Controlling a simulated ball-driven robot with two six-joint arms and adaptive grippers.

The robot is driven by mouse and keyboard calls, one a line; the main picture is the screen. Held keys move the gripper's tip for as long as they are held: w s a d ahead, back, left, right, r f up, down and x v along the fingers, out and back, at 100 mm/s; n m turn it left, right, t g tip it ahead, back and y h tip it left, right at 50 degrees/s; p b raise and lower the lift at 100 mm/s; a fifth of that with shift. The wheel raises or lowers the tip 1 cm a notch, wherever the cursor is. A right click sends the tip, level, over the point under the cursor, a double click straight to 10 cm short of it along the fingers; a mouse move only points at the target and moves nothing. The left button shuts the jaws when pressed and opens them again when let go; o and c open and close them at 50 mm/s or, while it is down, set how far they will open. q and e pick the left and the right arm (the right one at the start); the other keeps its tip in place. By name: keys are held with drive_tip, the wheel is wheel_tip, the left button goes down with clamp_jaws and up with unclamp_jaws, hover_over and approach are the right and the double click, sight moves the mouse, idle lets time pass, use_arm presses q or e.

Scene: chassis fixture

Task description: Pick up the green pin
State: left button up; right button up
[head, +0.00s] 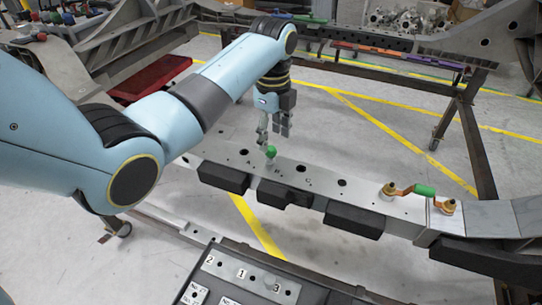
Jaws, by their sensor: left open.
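The green pin (270,151) stands on the grey chassis beam (325,177), toward its left part, with its green head up. My left gripper (273,137) is open and points down right above the pin, with its fingers close to the green head. I cannot tell whether the fingers touch it. The pin's lower part is hard to make out. My right gripper is not in view.
A green-handled part with orange ends (424,190) sits farther right on the beam. Black blocks (354,219) line the beam's near side. A numbered plate (250,276) lies at the bottom. A metal frame with posts (470,130) stands behind.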

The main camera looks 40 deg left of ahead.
sight(271, 147)
use_arm(q)
drive_tip(key=f, duration=0.4)
drive_tip(key=shift+s+f, duration=0.15)
drive_tip(key=shift+s, duration=0.15)
clamp_jaws()
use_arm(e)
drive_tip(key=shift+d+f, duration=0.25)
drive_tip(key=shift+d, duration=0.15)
use_arm(q)
drive_tip(key=shift+r, duration=0.2)
wheel_tip(271, 147, up, 9)
drive_tip(key=shift+f+p, duration=0.1)
drive_tip(key=shift+p, duration=0.4)
drive_tip(key=shift+r, duration=0.5)
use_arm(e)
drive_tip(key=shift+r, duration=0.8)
